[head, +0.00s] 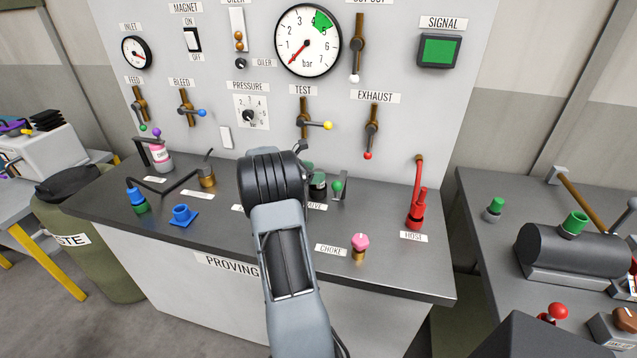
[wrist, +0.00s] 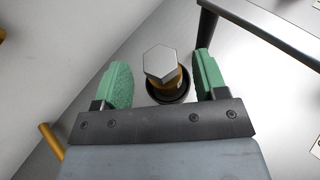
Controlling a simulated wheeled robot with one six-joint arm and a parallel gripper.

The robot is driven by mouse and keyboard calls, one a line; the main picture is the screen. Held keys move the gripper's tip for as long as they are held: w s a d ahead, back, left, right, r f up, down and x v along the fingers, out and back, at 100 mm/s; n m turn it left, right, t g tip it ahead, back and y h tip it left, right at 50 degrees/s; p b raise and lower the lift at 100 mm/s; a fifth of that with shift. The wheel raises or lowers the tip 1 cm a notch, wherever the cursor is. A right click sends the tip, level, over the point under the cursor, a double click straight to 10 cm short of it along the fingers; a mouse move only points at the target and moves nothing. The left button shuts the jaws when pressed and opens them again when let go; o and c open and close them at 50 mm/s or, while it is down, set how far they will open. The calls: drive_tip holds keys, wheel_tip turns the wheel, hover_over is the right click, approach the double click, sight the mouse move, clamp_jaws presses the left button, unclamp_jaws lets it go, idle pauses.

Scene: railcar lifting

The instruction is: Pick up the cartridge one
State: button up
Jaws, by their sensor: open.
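In the wrist view, a brass-coloured piece with a silver hexagonal top (wrist: 160,65) stands in a round black seat (wrist: 172,97); I take it for cartridge one, though no number shows on it. My gripper (wrist: 160,60) is open, its green fingers on either side of this piece. A gap shows on both sides, wider on the left, and nothing is held. In the head view, my arm covers most of the spot, and the hexagonal piece cannot be made out there.
A dark bar (wrist: 260,35) runs close to the right finger in the wrist view. The gauge panel (head: 420,110) rises behind.

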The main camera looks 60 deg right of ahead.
drive_tip(key=x, duration=0.2)
drive_tip(key=shift+s+d+f, duration=0.1)
drive_tip(key=shift+s+d, duration=0.05)
drive_tip(key=shift+d, duration=0.1)
drive_tip(key=shift+a, duration=0.1)
clamp_jaws()
